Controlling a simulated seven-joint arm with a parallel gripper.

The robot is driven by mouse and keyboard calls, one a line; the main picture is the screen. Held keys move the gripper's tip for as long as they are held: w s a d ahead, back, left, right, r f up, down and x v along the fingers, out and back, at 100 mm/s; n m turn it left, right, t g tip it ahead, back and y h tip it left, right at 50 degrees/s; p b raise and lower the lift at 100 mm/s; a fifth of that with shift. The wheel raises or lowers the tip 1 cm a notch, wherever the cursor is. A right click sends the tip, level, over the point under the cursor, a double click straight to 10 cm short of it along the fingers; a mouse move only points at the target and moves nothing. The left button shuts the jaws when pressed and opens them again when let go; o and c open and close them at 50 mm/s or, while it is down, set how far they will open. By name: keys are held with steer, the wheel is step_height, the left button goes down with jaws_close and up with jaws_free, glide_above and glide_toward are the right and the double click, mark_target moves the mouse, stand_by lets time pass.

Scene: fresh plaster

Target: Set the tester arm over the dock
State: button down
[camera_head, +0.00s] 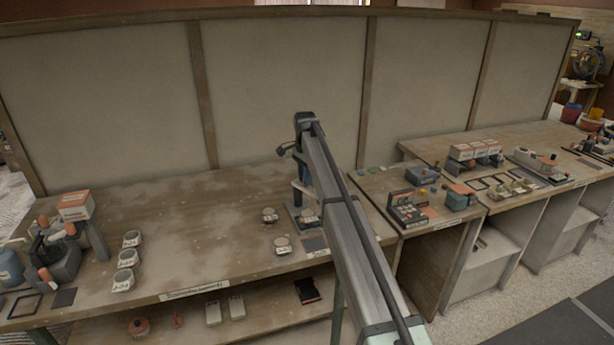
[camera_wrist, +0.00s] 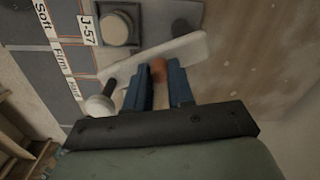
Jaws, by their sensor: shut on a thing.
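The tester arm (camera_wrist: 190,47) is a pale flat bar with an orange knob, seen in the wrist view. My gripper (camera_wrist: 159,72) has its two blue fingers shut on that knob. A black rod with a pale round end (camera_wrist: 100,107) is at the bar's left end. A round sample cup (camera_wrist: 117,28), beside a J-57 label, sits just above the bar in the picture. In the head view my gripper (camera_head: 304,190) is over the tester's dark base, mostly hidden by my arm. I cannot tell which part is the dock.
Dark panels labelled Soft, Firm and Hard (camera_wrist: 62,60) lie left of the cup. Sample cups (camera_head: 269,215) stand left of the tester. The table's middle (camera_head: 195,225) is clear. A partition (camera_head: 285,85) stands behind.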

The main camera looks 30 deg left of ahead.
mark_target(301, 187)
steer(key=shift+s+a+m, duration=0.15)
steer(key=shift+s+m, duration=0.1)
steer(key=shift+m, duration=0.6)
steer(key=shift+s+a+m, duration=0.15)
steer(key=shift+s+m, duration=0.1)
steer(key=shift+m, duration=0.55)
steer(key=shift+s+a+m, duration=0.15)
steer(key=shift+s+m, duration=0.1)
steer(key=shift+m, duration=0.6)
steer(key=c, duration=1)
jaws_free()
steer(key=shift+o, duration=0.2)
steer(key=shift+r, duration=0.1)
step_height(301, 187, up, 14)
steer(key=shift+f, duration=0.2)
